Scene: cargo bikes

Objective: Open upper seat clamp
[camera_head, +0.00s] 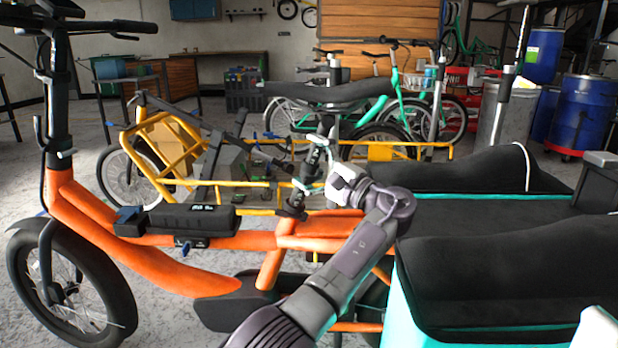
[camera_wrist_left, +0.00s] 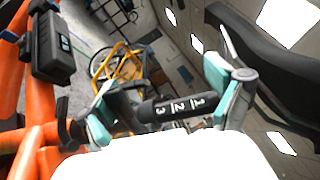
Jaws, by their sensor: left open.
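The orange cargo bike (camera_head: 250,240) has a black saddle (camera_head: 325,92) on a dark seat post (camera_head: 314,158). In the left wrist view the post (camera_wrist_left: 178,108) is black with white numbers 1, 2, 3. My left gripper (camera_head: 318,165) is at the post. Its two teal and grey fingers are apart in the left wrist view (camera_wrist_left: 168,112), with the post showing between them. I cannot tell whether they touch it. The upper seat clamp is not clear; dark metal parts show on the post near the fingers.
A black battery (camera_head: 192,220) sits on the frame left of the post. Black padded cargo covers (camera_head: 510,270) lie close on the right. A yellow-framed bike (camera_head: 165,150) and a teal bike (camera_head: 400,105) stand behind. Blue barrels (camera_head: 585,112) are at the back right.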

